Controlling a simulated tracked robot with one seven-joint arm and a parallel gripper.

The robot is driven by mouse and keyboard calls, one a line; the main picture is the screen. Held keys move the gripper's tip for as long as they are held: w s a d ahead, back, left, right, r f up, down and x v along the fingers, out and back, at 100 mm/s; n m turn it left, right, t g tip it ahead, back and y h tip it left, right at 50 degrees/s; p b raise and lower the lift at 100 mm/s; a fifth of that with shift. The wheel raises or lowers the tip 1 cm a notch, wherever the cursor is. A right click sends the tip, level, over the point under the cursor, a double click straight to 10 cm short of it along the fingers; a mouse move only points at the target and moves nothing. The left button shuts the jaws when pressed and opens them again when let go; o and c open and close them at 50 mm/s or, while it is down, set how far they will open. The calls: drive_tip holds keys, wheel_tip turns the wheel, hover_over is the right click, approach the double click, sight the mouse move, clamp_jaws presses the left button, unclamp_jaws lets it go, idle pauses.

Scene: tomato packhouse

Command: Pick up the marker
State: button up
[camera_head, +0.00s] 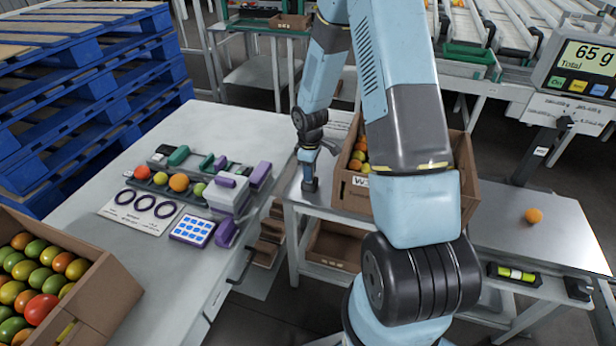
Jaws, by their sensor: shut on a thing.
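My gripper (310,184) points down at the left end of the middle table (328,204), just left of the cardboard box. It is shut on a small, dark, upright thing, which I take to be the marker. The gripper's fingers hide most of it, and its colour and ends are too small to make out. I cannot tell whether its lower end touches the table. No other marker shows clearly.
A cardboard box (349,195) of tomatoes stands close right of my gripper, partly behind my arm. The left table (160,268) holds a sizing station with tomatoes (179,182), a blue-and-white card (192,231) and a tomato crate (108,290). A scale with one orange tomato (533,215) stands right.

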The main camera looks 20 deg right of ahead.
clamp_jaws()
drive_tip(key=shift+r, duration=0.6)
drive_tip(key=s+d+r, duration=0.2)
drive_tip(key=s+r, duration=1.2)
drive_tip(key=r, duration=0.2)
drive_tip(key=shift+r, duration=0.4)
idle(0.4)
